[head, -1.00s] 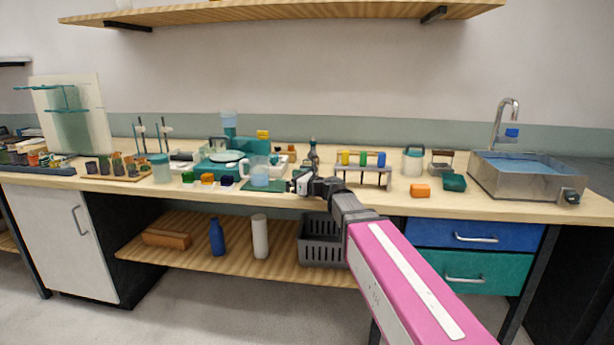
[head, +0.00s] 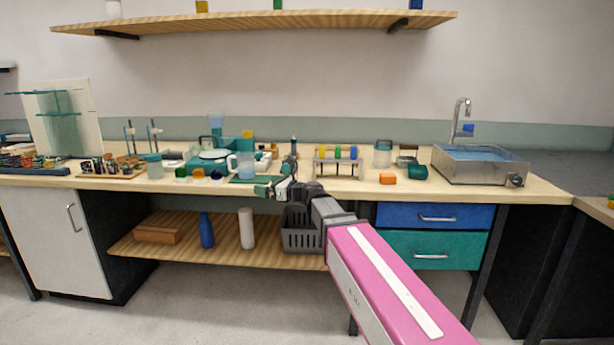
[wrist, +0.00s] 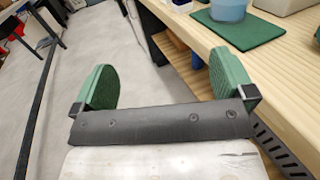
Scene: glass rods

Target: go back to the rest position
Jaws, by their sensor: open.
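My gripper (head: 262,191) is at the front edge of the bench in the head view, with my pink arm reaching up to it from the lower right. In the wrist view my gripper (wrist: 163,82) shows two green finger pads spread wide apart. Nothing is between them; the floor and the bench's front edge show beyond. The right finger is close to the bench edge in that picture; I cannot tell whether it touches.
The wooden bench (head: 340,189) holds a beaker (head: 243,165) on a green mat (wrist: 238,30), a tube rack (head: 338,163) and a sink (head: 480,167). A grey basket (head: 301,238) stands on the lower shelf (head: 185,246). Open floor (head: 215,297) lies in front.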

